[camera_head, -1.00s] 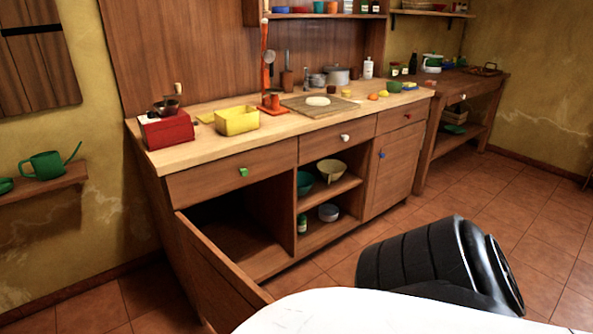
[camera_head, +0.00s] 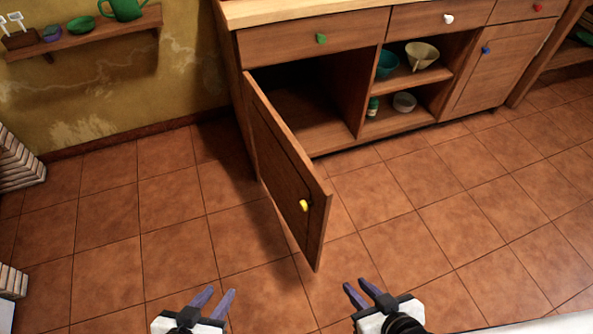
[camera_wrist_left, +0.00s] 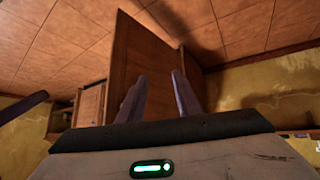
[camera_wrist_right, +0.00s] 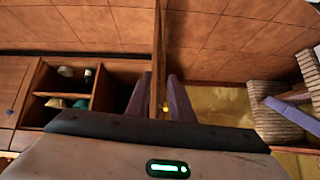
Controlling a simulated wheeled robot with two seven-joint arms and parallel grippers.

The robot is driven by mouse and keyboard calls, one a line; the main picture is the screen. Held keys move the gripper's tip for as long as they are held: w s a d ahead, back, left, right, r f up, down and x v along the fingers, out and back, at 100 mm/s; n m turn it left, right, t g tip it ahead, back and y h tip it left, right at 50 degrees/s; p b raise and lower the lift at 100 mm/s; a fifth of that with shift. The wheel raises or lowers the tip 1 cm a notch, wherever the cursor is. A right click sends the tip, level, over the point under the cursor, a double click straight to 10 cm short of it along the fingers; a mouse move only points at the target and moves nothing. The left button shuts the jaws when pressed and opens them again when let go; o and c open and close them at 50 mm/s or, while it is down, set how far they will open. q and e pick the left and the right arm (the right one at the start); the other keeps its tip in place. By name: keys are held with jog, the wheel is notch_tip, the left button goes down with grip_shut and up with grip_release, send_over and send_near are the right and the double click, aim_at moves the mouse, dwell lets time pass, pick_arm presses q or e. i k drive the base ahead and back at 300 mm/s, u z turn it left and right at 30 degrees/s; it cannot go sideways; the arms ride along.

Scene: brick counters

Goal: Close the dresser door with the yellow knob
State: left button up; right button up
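The dresser door (camera_head: 278,165) is brown wood and stands wide open, hinged at the dresser's left side and jutting out toward me. My left gripper (camera_head: 215,294) is open and empty, left of and short of the door. My right gripper (camera_head: 361,286) is open and empty, right of and short of the door's free edge. The door also shows in the left wrist view (camera_wrist_left: 140,55) and edge-on in the right wrist view, with the yellow knob (camera_wrist_right: 166,109) seen between the fingers.
The dresser's open compartment (camera_head: 310,105) looks empty. Shelves beside it hold a teal bowl (camera_head: 387,64), a cream bowl (camera_head: 422,55) and a white bowl (camera_head: 404,102). A drawer with a green knob (camera_head: 321,38) is above. The tiled floor (camera_head: 430,220) around the door is clear.

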aim_at(303, 198)
jog(key=i, duration=0.35)
jog(key=z, duration=0.9)
jog(key=k, duration=1.1)
jog(key=u, duration=0.8)
jog(key=i, duration=0.5)
jog(key=z, duration=0.05)
